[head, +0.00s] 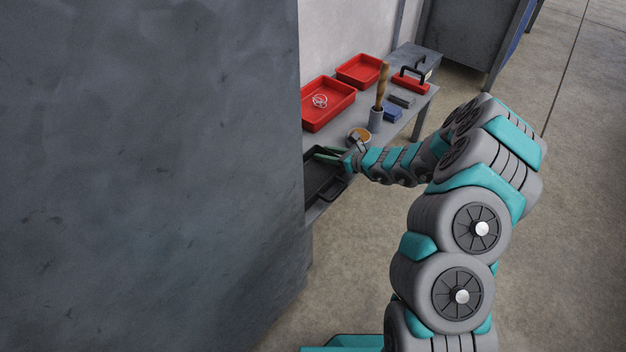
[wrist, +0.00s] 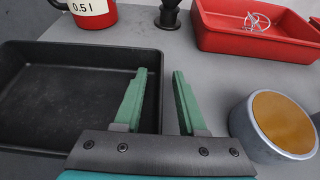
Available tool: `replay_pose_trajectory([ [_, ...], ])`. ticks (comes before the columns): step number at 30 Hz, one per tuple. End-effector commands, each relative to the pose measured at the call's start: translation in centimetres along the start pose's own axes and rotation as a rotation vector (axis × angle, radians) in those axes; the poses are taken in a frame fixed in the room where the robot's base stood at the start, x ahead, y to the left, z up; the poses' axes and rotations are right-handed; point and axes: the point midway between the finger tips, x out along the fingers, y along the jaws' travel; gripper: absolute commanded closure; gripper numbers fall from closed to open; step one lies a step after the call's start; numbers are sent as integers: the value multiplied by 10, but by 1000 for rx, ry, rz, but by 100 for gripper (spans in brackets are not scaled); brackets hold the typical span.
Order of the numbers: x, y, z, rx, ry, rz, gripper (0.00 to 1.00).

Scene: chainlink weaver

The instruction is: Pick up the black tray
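The black tray (head: 318,181) lies on the grey bench, partly hidden behind the dark wall in the head view. In the wrist view the black tray (wrist: 62,100) fills the left side and looks empty. My gripper (wrist: 159,74) is open, with two green fingers apart. The left finger is over the tray's right side and the right finger is outside it, with the right rim showing between them. I cannot tell how deep the fingers reach or whether they touch the rim. In the head view my gripper (head: 327,153) is at the tray's far end.
A round tin with an orange-brown top (wrist: 272,125) stands close to the right finger. A red tray with clear rings (wrist: 255,30), a red mug (wrist: 93,13) and a dark object (wrist: 168,14) are beyond. A large dark wall (head: 150,180) stands left of my arm.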

Motion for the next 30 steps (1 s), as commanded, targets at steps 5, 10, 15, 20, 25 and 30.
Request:
replay_pose_trajectory([
  [5, 0, 0, 0, -1, 0, 0, 71],
  [10, 0, 0, 0, -1, 0, 0, 90],
  [15, 0, 0, 0, -1, 0, 0, 100],
  [20, -1, 0, 0, -1, 0, 0, 100],
  [25, -1, 0, 0, -1, 0, 0, 100],
  [30, -1, 0, 0, -1, 0, 0, 100],
])
